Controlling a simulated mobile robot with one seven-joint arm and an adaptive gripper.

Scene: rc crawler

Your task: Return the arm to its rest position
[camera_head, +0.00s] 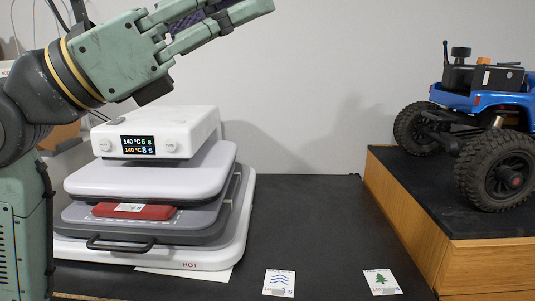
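My arm comes in from the left edge, raised. My green gripper (222,18) is at the top, above and in front of the white heat press, with its fingers pointing up and right. The fingers are partly cut off by the top edge. A dark purple patterned patch (190,21) shows between them; I cannot tell whether it is part of the gripper or something behind. I cannot tell how far the fingers are apart. No contact with the press shows.
The heat press (150,180) stands at left, a red item (134,212) between its plates. A blue RC crawler (485,105) sits on a raised wooden box (412,226) at right. Two small cards, one wave-marked (279,282) and one tree-marked (382,281), lie in front. The black tabletop's middle (300,220) is clear.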

